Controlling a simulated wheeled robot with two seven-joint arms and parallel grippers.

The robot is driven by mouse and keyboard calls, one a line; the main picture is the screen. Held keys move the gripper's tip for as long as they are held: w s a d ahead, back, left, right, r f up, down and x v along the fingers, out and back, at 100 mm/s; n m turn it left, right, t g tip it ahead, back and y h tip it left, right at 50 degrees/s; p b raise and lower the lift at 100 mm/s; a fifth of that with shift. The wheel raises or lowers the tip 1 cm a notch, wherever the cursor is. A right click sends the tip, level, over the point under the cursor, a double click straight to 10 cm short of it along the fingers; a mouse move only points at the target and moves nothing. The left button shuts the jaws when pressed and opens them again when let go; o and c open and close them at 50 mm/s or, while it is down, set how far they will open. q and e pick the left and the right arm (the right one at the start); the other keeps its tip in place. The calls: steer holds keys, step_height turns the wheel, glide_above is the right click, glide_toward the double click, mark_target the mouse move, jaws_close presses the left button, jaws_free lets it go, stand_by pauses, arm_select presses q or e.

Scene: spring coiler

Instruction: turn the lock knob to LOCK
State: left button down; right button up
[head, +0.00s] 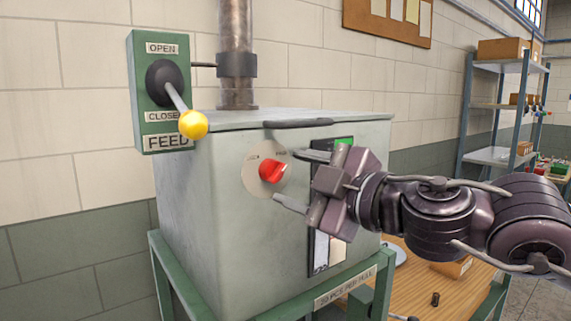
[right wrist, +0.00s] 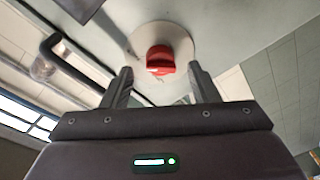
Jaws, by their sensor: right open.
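The red lock knob (head: 272,172) sits on a round pale dial plate (head: 252,178) on the front of the grey-green machine box (head: 200,180). The plate carries small lettering that is too small to read surely. My right gripper (head: 284,178) is open in front of the knob, coming from the right, with one finger above and one below it. In the right wrist view the knob (right wrist: 160,60) shows ahead, between and beyond the open fingertips (right wrist: 160,75). I see no clear contact.
A green FEED panel (head: 143,95) with a yellow-ended lever (head: 193,124) stands at the upper left. A dark handle bar (head: 297,123) lies along the box's top edge. A wooden table (head: 450,290) and shelves (head: 490,155) are at the right.

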mark_target(274, 172)
steer(key=shift+p+x, duration=0.4)
steer(key=shift+x, duration=1)
steer(key=c, duration=0.9)
steer(key=shift+c, duration=0.2)
